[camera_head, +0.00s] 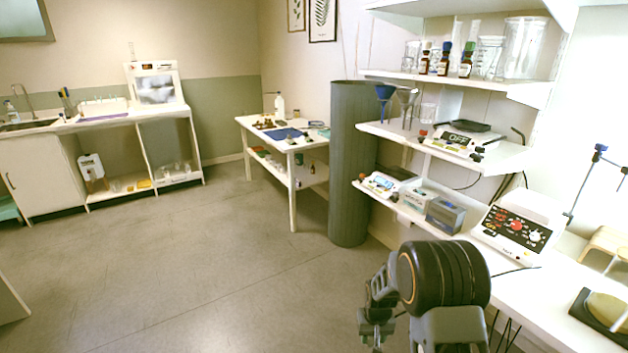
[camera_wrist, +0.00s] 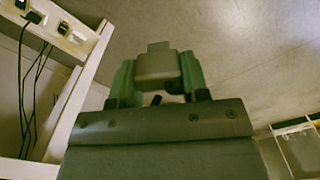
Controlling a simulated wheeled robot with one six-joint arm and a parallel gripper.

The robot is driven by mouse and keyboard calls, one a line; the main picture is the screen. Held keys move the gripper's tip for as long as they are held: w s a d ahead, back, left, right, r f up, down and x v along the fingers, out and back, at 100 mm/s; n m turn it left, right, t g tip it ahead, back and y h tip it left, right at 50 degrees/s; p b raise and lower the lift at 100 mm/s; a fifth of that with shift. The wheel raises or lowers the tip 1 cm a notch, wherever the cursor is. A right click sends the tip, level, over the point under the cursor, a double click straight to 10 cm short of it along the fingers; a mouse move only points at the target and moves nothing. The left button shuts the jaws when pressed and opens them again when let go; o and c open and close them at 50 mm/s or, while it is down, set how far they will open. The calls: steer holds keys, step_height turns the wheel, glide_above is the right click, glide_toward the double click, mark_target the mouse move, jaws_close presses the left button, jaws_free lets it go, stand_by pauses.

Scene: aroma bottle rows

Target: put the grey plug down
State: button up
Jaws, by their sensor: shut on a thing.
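The grey plug (camera_wrist: 156,64) sits between the two green fingers of my gripper (camera_wrist: 157,78) in the wrist view. The fingers are shut on it, and a blunt tab stands up from its top. Bare floor lies behind the plug in this view, so it is held in the air. In the head view my gripper (camera_head: 376,326) is low at the bottom, left of the right-hand bench, over the floor. The plug cannot be made out there.
A white power strip (camera_wrist: 82,40) with black plugs and hanging cords is at the wrist view's upper left. The white bench (camera_head: 548,300) with devices runs along the right. A small white table (camera_head: 262,137) stands further back. The floor (camera_head: 220,270) between is clear.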

steer(key=s+r+p, duration=0.3)
steer(key=r+p, duration=0.8)
steer(key=r, duration=0.1)
steer(key=shift+r, duration=0.1)
